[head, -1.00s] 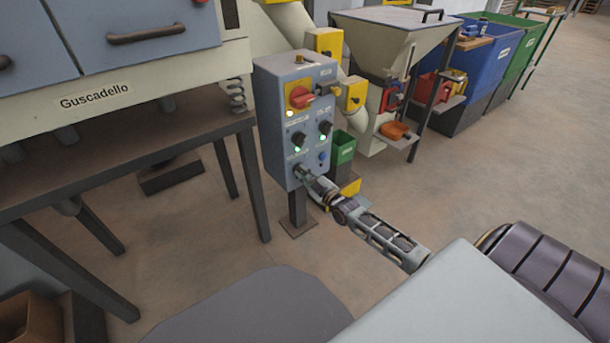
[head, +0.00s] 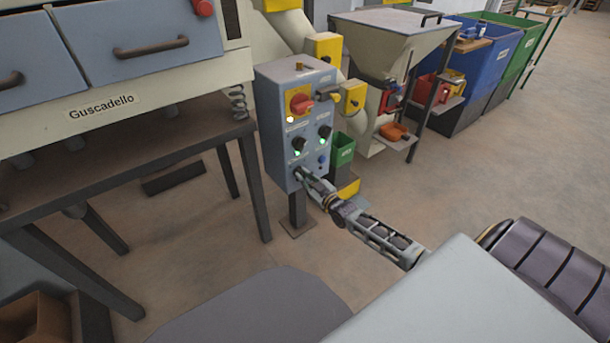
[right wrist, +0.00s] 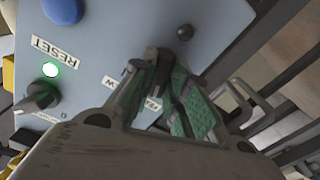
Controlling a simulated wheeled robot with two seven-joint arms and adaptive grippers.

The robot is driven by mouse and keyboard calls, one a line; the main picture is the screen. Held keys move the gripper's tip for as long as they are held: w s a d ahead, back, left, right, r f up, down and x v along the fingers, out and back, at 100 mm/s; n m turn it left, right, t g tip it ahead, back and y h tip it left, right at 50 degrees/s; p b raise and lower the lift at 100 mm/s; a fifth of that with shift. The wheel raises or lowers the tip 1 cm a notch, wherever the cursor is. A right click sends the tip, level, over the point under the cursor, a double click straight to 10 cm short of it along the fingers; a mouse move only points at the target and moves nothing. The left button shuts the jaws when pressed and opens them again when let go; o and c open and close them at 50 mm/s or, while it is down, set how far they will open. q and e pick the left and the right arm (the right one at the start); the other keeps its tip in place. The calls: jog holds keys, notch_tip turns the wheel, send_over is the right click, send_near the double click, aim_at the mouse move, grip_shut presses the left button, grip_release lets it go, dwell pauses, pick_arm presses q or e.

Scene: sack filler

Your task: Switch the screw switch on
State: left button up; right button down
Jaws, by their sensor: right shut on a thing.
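The grey control box (head: 295,125) stands on a post at the centre of the head view. My right gripper (head: 303,175) reaches its lower left knob. In the right wrist view, the green-padded fingers (right wrist: 165,85) are shut on that dark knob (right wrist: 156,56), at the box face. The label beside it is mostly covered; a "W" shows. The knob's exact angle is hard to read. My left gripper is not in view.
A table-like machine (head: 110,150) stands left and a hopper (head: 388,45) right.

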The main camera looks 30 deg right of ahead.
jog(key=shift+m+p, duration=0.65)
jog(key=shift+m, duration=0.45)
jog(key=m+p, duration=0.1)
jog(key=m, duration=0.2)
jog(key=shift+m+p, duration=0.5)
jog(key=shift+m, duration=0.7)
jog(key=m, duration=0.3)
jog(key=shift+m, duration=0.3)
pick_arm(q)
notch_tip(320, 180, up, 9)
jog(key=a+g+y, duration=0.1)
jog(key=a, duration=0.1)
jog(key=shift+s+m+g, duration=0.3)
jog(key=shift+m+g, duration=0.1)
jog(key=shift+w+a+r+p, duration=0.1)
jog(key=shift+p, duration=0.2)
pick_arm(e)
jog(key=shift+f+m, duration=0.1)
jog(key=shift+m, duration=0.2)
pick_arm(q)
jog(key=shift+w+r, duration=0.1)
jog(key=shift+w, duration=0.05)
pick_arm(e)
jog(key=c, duration=1.5)
grip_release()
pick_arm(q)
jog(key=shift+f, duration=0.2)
pick_arm(e)
jog(key=shift+o, duration=0.6)
